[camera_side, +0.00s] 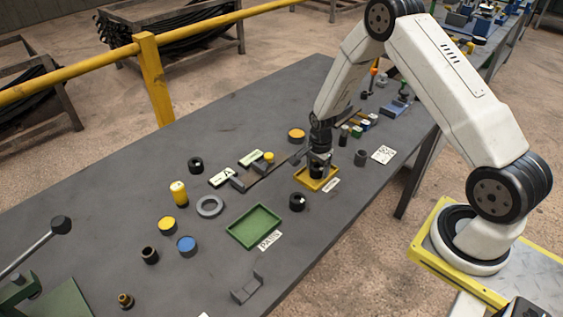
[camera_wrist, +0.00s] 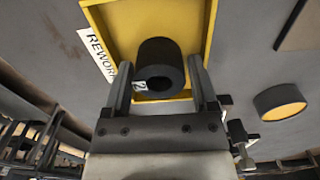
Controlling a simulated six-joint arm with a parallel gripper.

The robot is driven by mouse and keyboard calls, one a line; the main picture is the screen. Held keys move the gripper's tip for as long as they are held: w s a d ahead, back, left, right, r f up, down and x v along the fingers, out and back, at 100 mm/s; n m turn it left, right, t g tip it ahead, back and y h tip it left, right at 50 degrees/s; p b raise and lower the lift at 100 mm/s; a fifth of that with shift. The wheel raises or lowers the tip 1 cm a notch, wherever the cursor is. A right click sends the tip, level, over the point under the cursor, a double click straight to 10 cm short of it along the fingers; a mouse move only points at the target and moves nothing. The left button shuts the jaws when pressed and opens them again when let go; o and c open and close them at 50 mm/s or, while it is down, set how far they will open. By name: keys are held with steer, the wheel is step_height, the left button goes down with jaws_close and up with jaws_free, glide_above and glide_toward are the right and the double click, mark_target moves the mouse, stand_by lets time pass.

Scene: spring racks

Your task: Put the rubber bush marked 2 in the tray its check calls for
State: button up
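The black rubber bush (camera_wrist: 160,58), a thick ring with a small white mark reading 2 on its near end, sits between the fingers of my gripper (camera_wrist: 160,80). The fingers appear to press on both sides of it. The bush is over or inside the yellow tray (camera_wrist: 98,28), labelled REWORK in the wrist view. In the side view my gripper (camera_side: 318,164) points down at the yellow tray (camera_side: 302,179) and the bush shows low between its fingers. Whether the bush touches the tray floor cannot be told. A green tray (camera_side: 254,226) labelled PASS stands nearer the camera.
Another black bush (camera_side: 297,202) stands between the trays. A grey ring (camera_side: 210,206), a yellow cylinder (camera_side: 179,193), a blue-topped pot (camera_side: 187,246) and a yellow-topped pot (camera_side: 166,225) lie to the left. Small parts crowd the table behind my gripper.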

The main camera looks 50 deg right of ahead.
steer(key=shift+r, duration=0.15)
step_height(320, 180, up, 12)
stand_by(0.9)
stand_by(0.5)
steer(key=s+a+r+n+t, duration=0.1)
steer(key=s+a+r+n, duration=0.3)
steer(key=n, duration=0.5)
steer(key=s+a+r+n+t, duration=0.1)
steer(key=s+a+r+n, duration=0.2)
steer(key=s+a+n, duration=0.6)
steer(key=shift+s+a+r+t, duration=0.15)
steer(key=shift+s+r+t, duration=0.15)
steer(key=shift+s+r, duration=0.15)
stand_by(0.3)
